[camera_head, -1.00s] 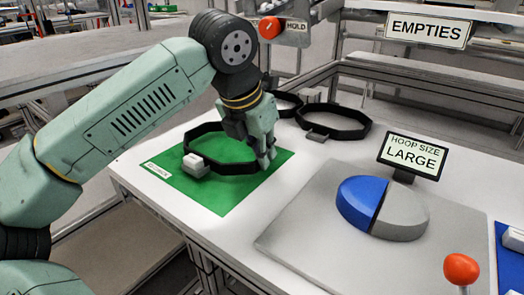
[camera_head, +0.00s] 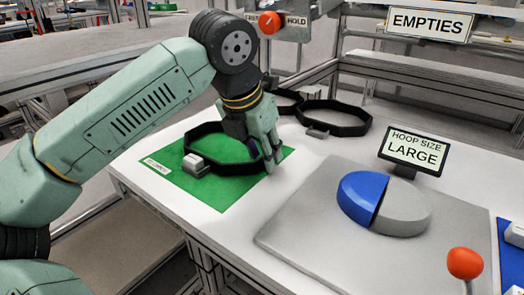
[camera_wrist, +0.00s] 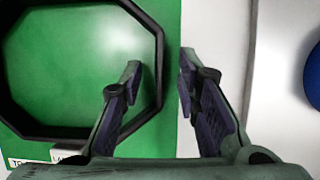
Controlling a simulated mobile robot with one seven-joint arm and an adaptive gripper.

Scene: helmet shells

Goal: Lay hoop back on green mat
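A black octagonal hoop (camera_head: 205,129) lies on the green mat (camera_head: 222,191), with a small pale block (camera_head: 196,165) at its near side. My gripper (camera_head: 272,168) is at the hoop's right side, low over the mat's right edge. In the wrist view, my gripper (camera_wrist: 160,70) has its fingers apart, one inside the hoop (camera_wrist: 158,45) and one outside. The hoop's right wall runs between them with gaps visible. The green mat (camera_wrist: 75,60) shows inside the hoop. The exact finger height is hard to tell.
Two more black hoops (camera_head: 340,131) lie behind on the white table, one partly hidden by my arm. An orange knob (camera_head: 268,22) is at the back.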

